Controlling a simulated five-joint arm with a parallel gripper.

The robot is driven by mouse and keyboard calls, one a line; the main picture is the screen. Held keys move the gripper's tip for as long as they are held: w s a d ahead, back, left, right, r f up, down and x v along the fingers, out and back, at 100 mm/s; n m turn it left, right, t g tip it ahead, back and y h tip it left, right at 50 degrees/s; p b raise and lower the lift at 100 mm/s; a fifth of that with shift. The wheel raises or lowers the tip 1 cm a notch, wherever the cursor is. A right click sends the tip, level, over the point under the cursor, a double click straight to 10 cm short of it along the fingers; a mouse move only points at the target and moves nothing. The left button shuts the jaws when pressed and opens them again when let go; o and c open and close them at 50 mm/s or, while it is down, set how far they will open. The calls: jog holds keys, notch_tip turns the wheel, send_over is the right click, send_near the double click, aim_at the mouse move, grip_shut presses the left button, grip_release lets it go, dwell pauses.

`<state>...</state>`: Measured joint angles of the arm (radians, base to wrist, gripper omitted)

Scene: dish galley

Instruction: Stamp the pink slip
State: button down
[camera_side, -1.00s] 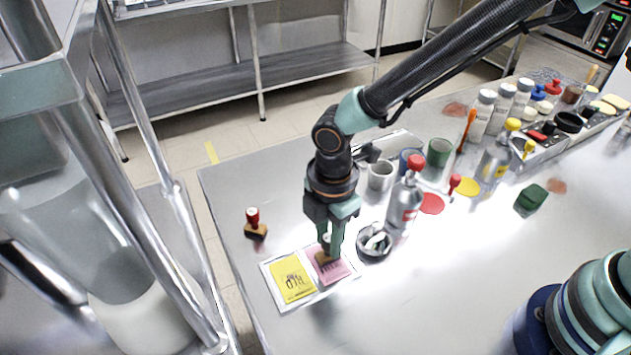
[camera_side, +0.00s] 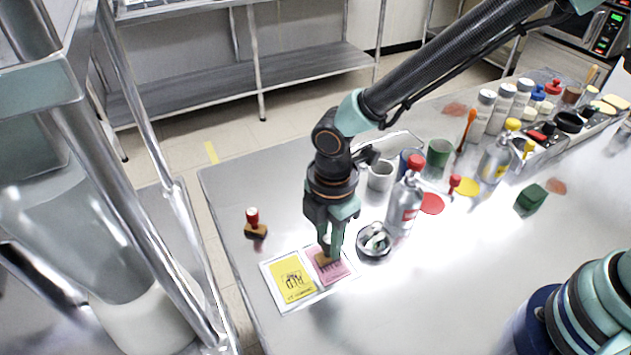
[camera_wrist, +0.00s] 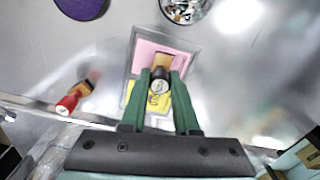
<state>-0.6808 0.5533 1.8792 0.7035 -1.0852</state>
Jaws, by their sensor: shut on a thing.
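The pink slip (camera_side: 335,276) lies in a white-edged tray beside a yellow slip (camera_side: 293,281). It also shows in the wrist view (camera_wrist: 147,49). My gripper (camera_side: 330,243) is shut on a stamp with a pale round knob (camera_wrist: 158,86) and a wooden block (camera_side: 323,259). The stamp is upright over the pink slip, and its block looks at or very near the paper; I cannot tell if it touches. The stamp's underside is hidden. Dark marks show on the pink slip beside the block. The yellow slip carries dark lettering.
A red-handled stamp (camera_side: 254,224) stands left of the tray (camera_side: 286,311). A bowl of small items (camera_side: 374,241) and a grey bottle with a red cap (camera_side: 404,205) stand right of my gripper. Red (camera_side: 431,204) and yellow round pads lie farther right. The front counter is clear.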

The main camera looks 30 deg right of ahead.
jog(key=shift+f, duration=0.45)
dwell(0.7)
jog(key=shift+r, duration=0.1)
jog(key=shift+r, duration=3.45)
